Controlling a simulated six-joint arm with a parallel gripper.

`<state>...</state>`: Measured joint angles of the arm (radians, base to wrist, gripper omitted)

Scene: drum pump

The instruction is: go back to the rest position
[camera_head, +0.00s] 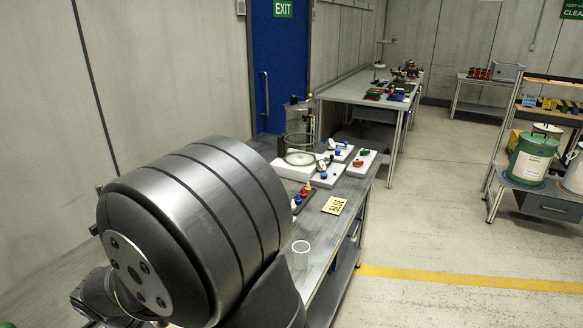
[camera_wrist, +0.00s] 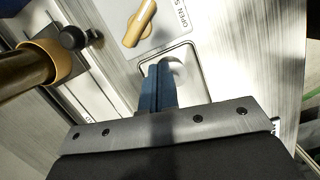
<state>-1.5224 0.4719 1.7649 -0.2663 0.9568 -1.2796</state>
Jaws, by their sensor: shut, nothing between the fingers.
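My gripper (camera_wrist: 158,90) shows in the wrist view, its two blue fingers shut together with nothing between them. The fingertips are close to a rounded rectangular recess or frame on a pale plate, and I cannot tell if they touch it. In the head view my own large grey arm link fills the lower left and hides the near bench, and my gripper does not show there.
In the wrist view a brass-coloured cylinder (camera_wrist: 28,72) and a black knob (camera_wrist: 73,38) stand left of my fingers. In the head view the metal bench (camera_head: 340,222) holds a glass vessel (camera_head: 299,125), a yellow card (camera_head: 334,205) and a clear cup (camera_head: 300,256). Open floor lies to the right.

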